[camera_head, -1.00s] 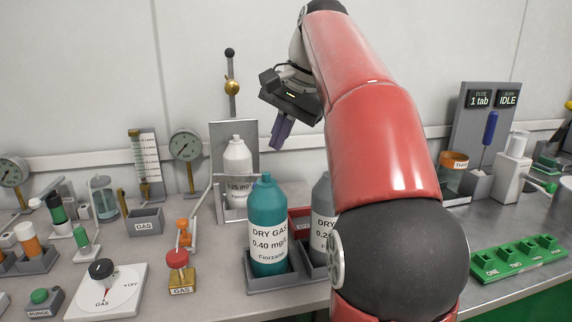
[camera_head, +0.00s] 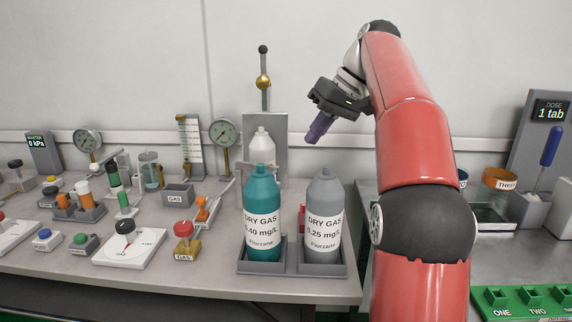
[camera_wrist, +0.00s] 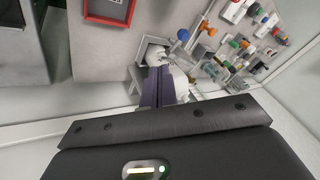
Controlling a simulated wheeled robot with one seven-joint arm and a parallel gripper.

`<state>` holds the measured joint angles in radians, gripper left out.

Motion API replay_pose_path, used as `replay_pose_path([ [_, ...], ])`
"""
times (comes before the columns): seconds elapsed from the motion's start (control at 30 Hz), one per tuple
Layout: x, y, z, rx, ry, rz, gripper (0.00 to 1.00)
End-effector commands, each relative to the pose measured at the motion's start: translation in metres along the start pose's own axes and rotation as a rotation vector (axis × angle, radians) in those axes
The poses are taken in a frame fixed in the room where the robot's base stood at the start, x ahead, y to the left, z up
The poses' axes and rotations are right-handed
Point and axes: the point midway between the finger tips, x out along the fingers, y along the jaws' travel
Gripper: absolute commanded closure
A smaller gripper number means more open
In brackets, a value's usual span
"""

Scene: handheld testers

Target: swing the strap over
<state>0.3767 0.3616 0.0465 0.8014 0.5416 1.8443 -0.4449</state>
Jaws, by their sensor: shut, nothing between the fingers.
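A white bottle (camera_head: 262,146) stands in a grey upright stand (camera_head: 281,135) at the back of the bench, partly hidden by the teal bottle. A thin pale grey bar (camera_head: 238,186) stands at the stand's left front; it may be the strap, but I cannot tell clearly. My gripper (camera_head: 311,141) has purple fingers, pressed together and empty. It hangs in the air right of the stand in the head view, apart from it. In the wrist view the shut fingers (camera_wrist: 158,87) overlap the stand area and hide part of it.
A teal bottle (camera_head: 263,215) and a grey bottle (camera_head: 323,220) stand in trays in front of the stand. Gauges, knobs and valves crowd the bench to the left. A green rack (camera_head: 525,298) lies on the right bench.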

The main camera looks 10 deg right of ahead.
Motion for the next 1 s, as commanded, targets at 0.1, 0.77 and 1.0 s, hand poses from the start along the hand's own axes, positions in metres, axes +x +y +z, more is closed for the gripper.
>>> replay_pose_path([
  [0.1, 0.021, -0.001, 0.001, 0.001, -0.004, -0.001, 1.00],
  [0.77, 0.091, -0.029, 0.006, 0.000, 0.000, 0.001, 1.00],
  [1.0, 0.091, -0.029, 0.005, 0.001, -0.001, 0.001, 1.00],
])
